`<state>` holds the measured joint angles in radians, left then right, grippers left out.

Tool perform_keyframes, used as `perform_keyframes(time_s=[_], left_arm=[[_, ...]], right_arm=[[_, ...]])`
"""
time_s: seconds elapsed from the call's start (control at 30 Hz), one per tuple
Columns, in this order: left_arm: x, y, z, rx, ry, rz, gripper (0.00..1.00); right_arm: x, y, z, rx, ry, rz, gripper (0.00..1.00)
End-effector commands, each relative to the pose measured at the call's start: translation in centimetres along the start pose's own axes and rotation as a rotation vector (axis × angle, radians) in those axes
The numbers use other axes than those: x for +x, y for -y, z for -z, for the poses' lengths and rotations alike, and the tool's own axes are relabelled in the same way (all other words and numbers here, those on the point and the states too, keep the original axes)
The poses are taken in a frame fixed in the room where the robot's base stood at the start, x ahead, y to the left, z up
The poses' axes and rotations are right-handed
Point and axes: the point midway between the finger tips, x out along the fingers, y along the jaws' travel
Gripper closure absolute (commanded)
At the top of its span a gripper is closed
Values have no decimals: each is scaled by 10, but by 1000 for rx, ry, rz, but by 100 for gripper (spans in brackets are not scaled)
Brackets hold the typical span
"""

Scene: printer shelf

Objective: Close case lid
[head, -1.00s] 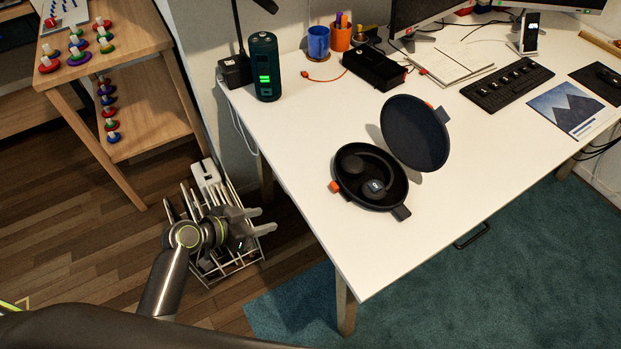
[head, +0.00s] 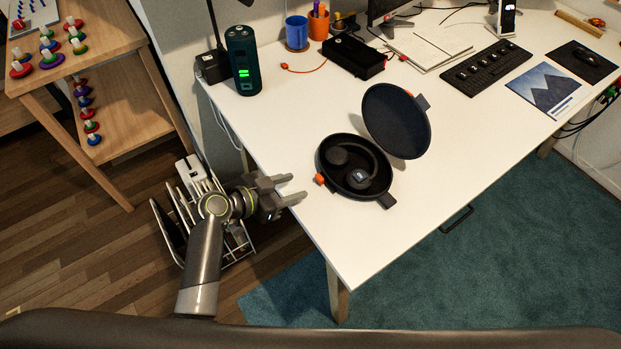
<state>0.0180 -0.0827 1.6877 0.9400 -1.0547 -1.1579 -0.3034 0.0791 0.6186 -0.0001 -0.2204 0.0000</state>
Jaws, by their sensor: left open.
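The dark round case base (head: 338,178) lies open on the white desk with headphones (head: 362,170) inside. Its lid (head: 397,121) stands raised and tilted back behind the base, toward the upper right. An orange tab (head: 319,179) shows on the base's left side, and a dark tab on its lower right edge. My left gripper (head: 298,188) is open and empty at the left edge of the desk, left of the case and apart from it. My right gripper is not in view.
The white desk (head: 370,240) is clear in front of the case. A dark green cylinder (head: 243,62) stands at the desk's back left, and a black box (head: 353,57) lies behind the case. A white wire rack (head: 185,205) stands on the floor beside the desk.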

Motion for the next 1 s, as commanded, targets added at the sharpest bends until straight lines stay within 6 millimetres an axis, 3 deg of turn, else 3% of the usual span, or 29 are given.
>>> perform_keyframes(time_s=[0.2, 0.4, 0.83, 1.0], left_arm=[[38, -1, 1, -1, -1, -3, 55], [58, 0, 0, -1, 0, 0, 55], [65, 0, 0, 0, 0, 0, 55], [65, 0, 0, 0, 0, 0, 76]], right_arm=[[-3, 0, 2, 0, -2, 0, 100], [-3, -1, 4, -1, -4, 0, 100], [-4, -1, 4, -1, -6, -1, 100], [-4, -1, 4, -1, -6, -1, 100]])
